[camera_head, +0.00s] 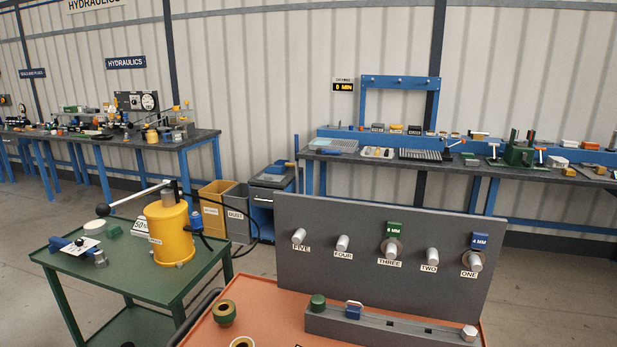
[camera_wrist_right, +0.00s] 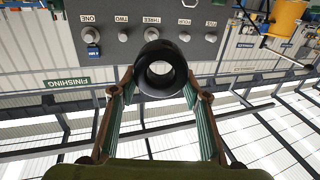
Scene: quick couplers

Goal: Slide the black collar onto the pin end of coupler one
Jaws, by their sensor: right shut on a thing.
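The black collar (camera_wrist_right: 160,70) is a thick ring between the fingertips of my right gripper (camera_wrist_right: 158,84), which is shut on it. I see through its bore in the right wrist view, which is upside down. Coupler one (camera_head: 475,262) is a silver pin at the right end of the grey panel (camera_head: 310,228), with a brownish ring around its base and a blue 4 MM tag (camera_head: 479,241) above. It also shows in the right wrist view (camera_wrist_right: 90,36), apart from the collar. The collar and both grippers are out of the head view.
Couplers two (camera_head: 431,257), three (camera_head: 390,248), four (camera_head: 343,242) and five (camera_head: 299,236) line the panel. The orange tray (camera_head: 270,302) holds a green-and-brass ring (camera_head: 224,313) and a grey block (camera_head: 385,326). A green cart (camera_head: 128,258) with a yellow cylinder (camera_head: 168,233) stands left.

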